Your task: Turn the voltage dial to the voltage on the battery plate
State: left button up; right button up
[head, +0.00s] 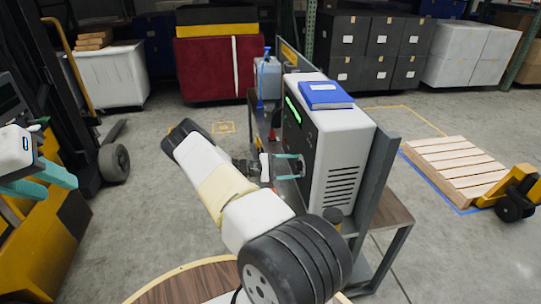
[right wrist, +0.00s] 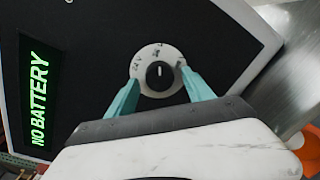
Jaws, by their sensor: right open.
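The charger (head: 338,150) is a white box with a black front panel, standing on a bench. In the right wrist view its panel (right wrist: 95,75) carries a green display (right wrist: 38,92) reading "NO BATTERY". The voltage dial (right wrist: 146,58) is a pale disc with a black knob (right wrist: 159,76); the knob's white mark points up in that picture. A "24 V" label shows left of it; other labels are unclear. My right gripper (right wrist: 160,82) is open, its teal fingers on either side of the dial; contact is unclear. My left gripper (head: 48,182) is open and empty at the left. I cannot make out a battery plate.
A blue book-like object (head: 326,96) lies on the charger. A grey upright panel (head: 377,170) stands behind it. A blue-capped jug (head: 268,78) is further along the bench. A wooden pallet (head: 455,170) lies to the right. The floor between the left-hand yellow machine and the bench is mostly clear.

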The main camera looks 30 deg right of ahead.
jog(key=v, duration=0.7)
jog(key=shift+a, duration=0.35)
jog(key=shift+w, duration=0.1)
jog(key=shift+r, duration=0.1)
jog(key=s+a+r+m+t+y, duration=0.1)
jog(key=s+a+r+t+y, duration=0.1)
jog(key=s+a+r+y, duration=0.45)
jog(key=s+a+r+m+t+y, duration=0.1)
jog(key=a+r+m+y, duration=0.15)
jog(key=r, duration=0.75)
jog(key=s+a+r+m+t+y, duration=0.1)
jog(key=s+a+r+t+y, duration=0.15)
jog(key=a+r+y, duration=0.45)
jog(key=s+a+r+t+y, duration=0.1)
jog(key=s+a+r+t, duration=0.2)
jog(key=s+a+r, duration=0.2)
jog(key=s+a+r+t+y, duration=0.1)
jog(key=s+a+r+t, duration=0.2)
jog(key=s, duration=0.8)
notch_tip(320, 180, up, 4)
jog(key=shift+s+a+r+n+t+y, duration=0.25)
jog(key=shift+a+n+t+y, duration=0.1)
jog(key=shift+a, duration=0.75)
jog(key=shift+d, duration=0.1)
